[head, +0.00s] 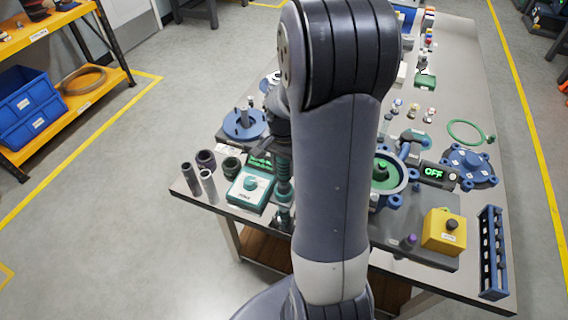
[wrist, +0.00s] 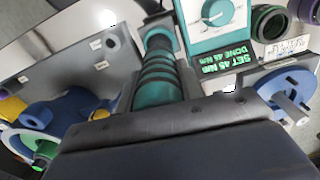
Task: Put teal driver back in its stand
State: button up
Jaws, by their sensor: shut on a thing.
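The teal driver (head: 284,180), with dark bands, hangs roughly upright below my gripper (head: 277,145) in the head view, just left of my arm. In the wrist view the teal driver (wrist: 157,72) runs away from my gripper (wrist: 158,97), which is shut on it. The driver's far end is by a dark stand-like piece (head: 284,217) near the table's front edge. I cannot tell whether the driver is seated in it or just above it. My arm hides part of the gripper.
A teal-and-white controller with a knob (head: 250,186) stands close left of the driver; its green display (wrist: 207,66) reads "SET 45 Nm, DONE 45 Nm". Dark cylinders (head: 206,160) and a blue fixture (head: 244,124) are further left. A yellow button box (head: 443,232) and blue rack (head: 493,252) stand right.

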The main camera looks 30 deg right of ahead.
jog(key=shift+f, duration=0.35)
jog(key=o, duration=1.1)
jog(key=shift+o, duration=0.2)
jog(key=shift+r, duration=0.15)
jog(key=shift+r+p, duration=1.85)
jog(key=shift+r, duration=0.55)
